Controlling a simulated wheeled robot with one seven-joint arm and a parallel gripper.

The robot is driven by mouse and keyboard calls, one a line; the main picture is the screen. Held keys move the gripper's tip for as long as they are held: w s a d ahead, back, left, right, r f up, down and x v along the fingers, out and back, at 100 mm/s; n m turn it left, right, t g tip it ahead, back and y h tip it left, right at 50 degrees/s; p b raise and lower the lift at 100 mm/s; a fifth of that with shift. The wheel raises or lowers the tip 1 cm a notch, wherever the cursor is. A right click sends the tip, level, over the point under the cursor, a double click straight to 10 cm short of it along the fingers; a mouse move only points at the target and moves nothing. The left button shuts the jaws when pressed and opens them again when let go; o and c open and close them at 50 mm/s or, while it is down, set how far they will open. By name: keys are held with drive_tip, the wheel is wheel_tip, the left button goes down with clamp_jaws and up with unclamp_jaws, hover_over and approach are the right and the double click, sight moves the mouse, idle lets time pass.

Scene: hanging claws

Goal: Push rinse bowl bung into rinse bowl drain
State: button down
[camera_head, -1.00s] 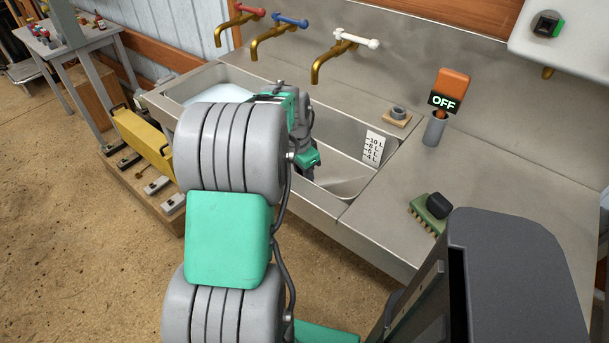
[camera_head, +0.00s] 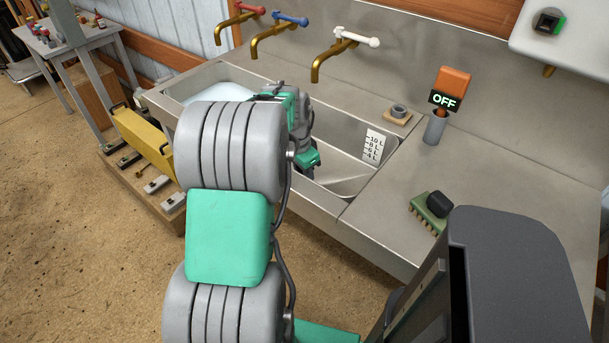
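The steel sink has a right bowl (camera_head: 345,188) with a litre scale (camera_head: 374,146) on its wall and a left bowl that holds pale water or foam (camera_head: 224,92). I cannot tell from labels which one is the rinse bowl. My arm reaches over the front rim, and its end, in grey and green, is lowered into the sink beside the divider. My gripper's fingers are hidden behind or below my own arm links, so I cannot see what they hold or touch. No bung can be made out for certain, and the drain is hidden.
Brass taps with red, blue and white handles (camera_head: 357,37) overhang the sink. A small grey round piece on a wooden block (camera_head: 397,117), an orange-topped holder with an OFF sign (camera_head: 444,99) and a green brush (camera_head: 430,214) with a dark lump stand on the steel counter.

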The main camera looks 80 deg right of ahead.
drive_tip(key=shift+f+b, duration=0.65)
drive_tip(key=shift+f, duration=0.45)
drive_tip(key=c, duration=1)
unclamp_jaws()
drive_tip(key=shift+r, duration=0.1)
drive_tip(key=shift+c, duration=0.2)
drive_tip(key=shift+r, duration=0.1)
